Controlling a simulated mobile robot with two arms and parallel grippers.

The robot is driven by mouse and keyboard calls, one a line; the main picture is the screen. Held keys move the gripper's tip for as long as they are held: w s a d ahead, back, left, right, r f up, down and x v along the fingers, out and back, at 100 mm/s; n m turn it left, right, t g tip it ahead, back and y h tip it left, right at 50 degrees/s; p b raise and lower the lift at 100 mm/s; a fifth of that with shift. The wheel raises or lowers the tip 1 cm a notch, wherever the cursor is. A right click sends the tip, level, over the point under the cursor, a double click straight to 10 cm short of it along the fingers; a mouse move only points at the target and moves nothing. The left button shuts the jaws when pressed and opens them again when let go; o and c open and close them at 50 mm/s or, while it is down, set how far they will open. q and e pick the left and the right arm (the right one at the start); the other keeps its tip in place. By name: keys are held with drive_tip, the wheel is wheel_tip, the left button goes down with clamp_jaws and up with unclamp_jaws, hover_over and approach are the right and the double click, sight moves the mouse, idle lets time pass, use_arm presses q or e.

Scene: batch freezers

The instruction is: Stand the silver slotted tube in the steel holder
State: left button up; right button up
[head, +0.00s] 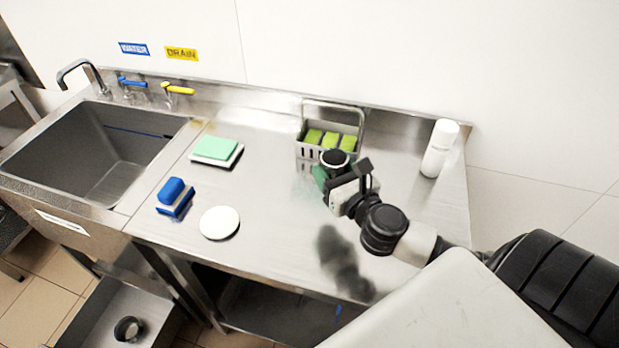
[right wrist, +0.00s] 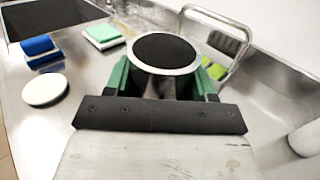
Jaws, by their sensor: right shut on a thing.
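The silver slotted tube (head: 335,158) is held in my right gripper (head: 326,178), in front of the steel holder. In the right wrist view, the round rim and dark opening of the tube (right wrist: 163,68) show between the green fingers of my right gripper (right wrist: 160,82). The tube looks roughly upright; its lower part is hidden. The steel holder (head: 307,152) is a slotted basket with a tall handle at the back of the counter, with several yellow-green blocks in it. The tube partly covers its front, and I cannot tell whether they touch. My left gripper is out of view.
A white bottle (head: 440,148) stands right of the holder. A green sponge pad (head: 215,148), a blue brush (head: 174,197) and a white disc (head: 220,223) lie on the steel counter (head: 275,235) to the left. A sink (head: 100,150) is at far left. The counter's middle is clear.

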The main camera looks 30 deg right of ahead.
drive_tip(key=w+f, duration=0.1)
drive_tip(key=w, duration=0.1)
drive_tip(key=w+f, duration=0.2)
drive_tip(key=w, duration=0.1)
drive_tip(key=w+a+f, duration=0.1)
drive_tip(key=w, duration=0.1)
drive_tip(key=shift+w+f, duration=0.15)
drive_tip(key=shift+w, duration=0.05)
drive_tip(key=shift+f+b, duration=0.8)
drive_tip(key=shift+f, duration=1.3)
drive_tip(key=shift+f, duration=0.2)
drive_tip(key=o, duration=1)
drive_tip(key=shift+r, duration=0.1)
